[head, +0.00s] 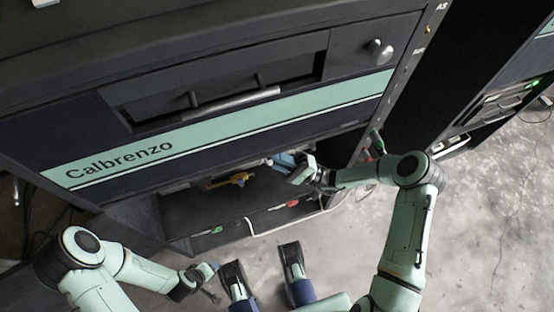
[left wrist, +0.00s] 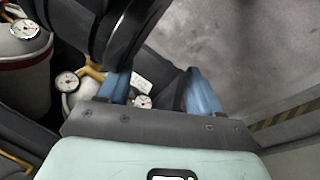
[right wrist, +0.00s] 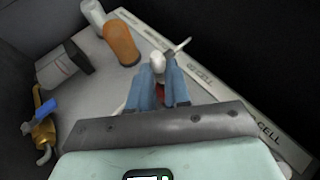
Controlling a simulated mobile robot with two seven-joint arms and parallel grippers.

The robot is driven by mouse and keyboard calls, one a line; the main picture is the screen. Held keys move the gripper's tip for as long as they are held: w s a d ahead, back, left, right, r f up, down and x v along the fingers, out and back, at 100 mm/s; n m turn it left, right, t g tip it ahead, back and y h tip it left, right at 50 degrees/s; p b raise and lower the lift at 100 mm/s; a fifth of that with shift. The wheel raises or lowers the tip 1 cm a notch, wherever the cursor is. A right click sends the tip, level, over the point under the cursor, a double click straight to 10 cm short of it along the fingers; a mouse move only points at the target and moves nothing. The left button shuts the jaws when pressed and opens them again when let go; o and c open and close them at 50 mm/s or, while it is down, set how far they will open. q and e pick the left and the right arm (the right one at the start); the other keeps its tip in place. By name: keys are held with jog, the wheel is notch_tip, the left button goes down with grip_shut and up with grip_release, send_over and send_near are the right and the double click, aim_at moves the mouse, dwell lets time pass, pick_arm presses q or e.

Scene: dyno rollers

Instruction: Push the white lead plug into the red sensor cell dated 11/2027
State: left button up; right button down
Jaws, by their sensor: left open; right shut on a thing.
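My right gripper (head: 297,168) reaches into the opening under the Calbrenzo panel. In the right wrist view its blue fingers (right wrist: 160,84) are shut on a white piece, which looks like the lead plug (right wrist: 158,62). A patch of red (right wrist: 160,92) shows between the fingers; I cannot tell whether it is the red sensor cell or how it meets the plug. No date can be read. My left gripper (head: 213,278) hangs low in front of the cabinet. In the left wrist view its blue fingers (left wrist: 160,88) are apart, with nothing seen held between them.
A labelled strip (right wrist: 215,80) edges the shelf. Gauges (left wrist: 67,82) and a drum (left wrist: 22,75) are near my left gripper.

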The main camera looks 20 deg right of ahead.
jog(key=c, duration=1)
grip_release()
pick_arm(q)
jog(key=shift+w+d+r+t, duration=0.1)
jog(key=shift+w+r+t, duration=0.15)
jog(key=shift+w, duration=0.25)
jog(key=shift+w+d+r+t, duration=0.15)
jog(key=shift+w+r, duration=0.15)
jog(key=shift+w, duration=0.2)
pick_arm(e)
jog(key=v, duration=1.3)
jog(key=shift+d, duration=0.15)
pick_arm(q)
jog(key=shift+s+a, duration=0.1)
pick_arm(e)
jog(key=shift+s+f, duration=0.1)
